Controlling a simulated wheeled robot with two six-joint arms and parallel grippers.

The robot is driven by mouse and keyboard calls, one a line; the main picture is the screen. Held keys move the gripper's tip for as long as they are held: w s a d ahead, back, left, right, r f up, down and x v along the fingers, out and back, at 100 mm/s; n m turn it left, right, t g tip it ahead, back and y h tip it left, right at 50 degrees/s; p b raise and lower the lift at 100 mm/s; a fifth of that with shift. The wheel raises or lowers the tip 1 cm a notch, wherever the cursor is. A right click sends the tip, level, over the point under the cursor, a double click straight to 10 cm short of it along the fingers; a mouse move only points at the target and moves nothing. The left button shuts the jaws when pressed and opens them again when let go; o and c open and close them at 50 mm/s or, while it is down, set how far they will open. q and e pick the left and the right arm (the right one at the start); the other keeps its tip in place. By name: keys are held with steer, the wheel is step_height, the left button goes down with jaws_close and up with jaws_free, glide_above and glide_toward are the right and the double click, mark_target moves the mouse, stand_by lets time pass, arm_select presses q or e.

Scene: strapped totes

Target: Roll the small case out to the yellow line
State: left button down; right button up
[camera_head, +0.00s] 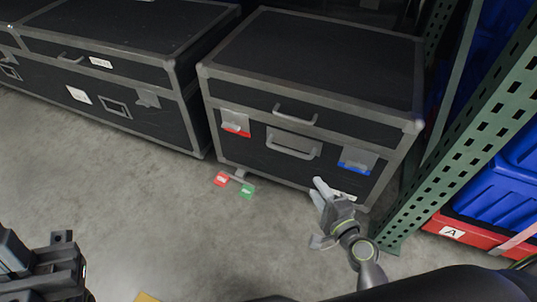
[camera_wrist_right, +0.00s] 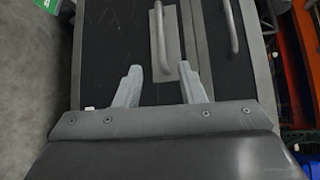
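The small case (camera_head: 310,60) is a black box with grey edges, standing beside a larger case. Its front has an upper handle (camera_head: 295,115), a lower handle (camera_head: 292,150), a red-marked latch (camera_head: 236,122) and a blue-marked latch (camera_head: 357,160). My right gripper (camera_head: 317,212) is in front of the case's lower right front. In the right wrist view its fingers (camera_wrist_right: 160,69) are apart and empty, with a handle (camera_wrist_right: 159,38) ahead of the gap. Contact with the case is not seen. A bit of yellow (camera_head: 147,297) shows at the bottom edge.
A long black case (camera_head: 100,70) stands close on the left. A green rack post (camera_head: 460,140) is close on the right, with blue and red totes (camera_head: 500,190) behind. Red (camera_head: 221,179) and green (camera_head: 248,191) tags sit at the case's foot.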

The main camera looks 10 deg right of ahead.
mark_target(291, 152)
steer(key=x, duration=1.7)
steer(key=shift+d, duration=0.1)
steer(key=shift+c, duration=0.4)
jaws_close()
